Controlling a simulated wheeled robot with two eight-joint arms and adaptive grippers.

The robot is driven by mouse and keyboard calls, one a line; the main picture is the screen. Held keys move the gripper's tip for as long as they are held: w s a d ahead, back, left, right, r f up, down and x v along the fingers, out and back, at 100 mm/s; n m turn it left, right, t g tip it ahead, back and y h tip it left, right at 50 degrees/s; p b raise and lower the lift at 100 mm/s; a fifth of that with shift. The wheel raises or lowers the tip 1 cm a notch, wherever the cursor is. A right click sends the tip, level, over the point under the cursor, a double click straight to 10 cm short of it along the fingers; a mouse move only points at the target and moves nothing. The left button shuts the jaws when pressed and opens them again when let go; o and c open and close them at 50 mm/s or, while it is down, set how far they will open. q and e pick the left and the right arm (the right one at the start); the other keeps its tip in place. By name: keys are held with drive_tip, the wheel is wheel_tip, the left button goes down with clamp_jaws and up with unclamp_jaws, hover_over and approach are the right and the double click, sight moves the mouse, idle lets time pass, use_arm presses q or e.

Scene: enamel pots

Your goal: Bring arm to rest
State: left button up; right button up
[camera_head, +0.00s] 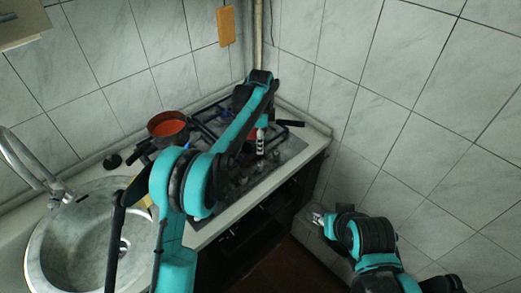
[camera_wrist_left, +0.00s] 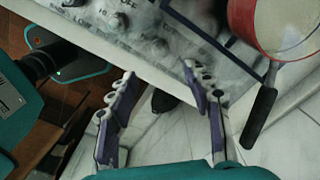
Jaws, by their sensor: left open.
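My left arm reaches over the stove, and its gripper (camera_head: 260,143) points down above the stove's right part. In the left wrist view the left gripper (camera_wrist_left: 160,73) has its fingers spread, with nothing between them. A red pot (camera_wrist_left: 240,20) with a black handle (camera_wrist_left: 260,115) lies to the right of the fingers there, apart from them. In the head view that pot is mostly hidden behind my left arm; its handle (camera_head: 291,123) shows. My right gripper (camera_head: 318,218) is low at the right, beside the counter; its finger opening is too small to judge.
A second pot (camera_head: 168,128) with orange-red inside stands at the stove's left. A round sink (camera_head: 45,262) with a faucet (camera_head: 28,160) is at the left. An orange board (camera_head: 226,26) hangs on the tiled wall. The counter edge and walls bound the stove.

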use_arm(q)
drive_tip(key=shift+r, duration=0.25)
idle(0.3)
drive_tip(key=s+a+r+n+t+b, duration=0.1)
drive_tip(key=s+a+r+n+t, duration=0.1)
drive_tip(key=s+a+r+n, duration=0.4)
drive_tip(key=s+a+r+n+t+b, duration=0.1)
drive_tip(key=s+a+r+n, duration=0.2)
drive_tip(key=s, duration=0.4)
drive_tip(key=s+a+f+n+t, duration=0.2)
drive_tip(key=s+a+f+n, duration=0.2)
drive_tip(key=s, duration=0.5)
drive_tip(key=s+a+f+n+t+b, duration=0.1)
drive_tip(key=s+a+f+n, duration=0.3)
drive_tip(key=s, duration=0.6)
drive_tip(key=shift+s+a+n+t, duration=0.25)
drive_tip(key=shift+a+n+t, duration=0.05)
drive_tip(key=shift+n+t, duration=0.35)
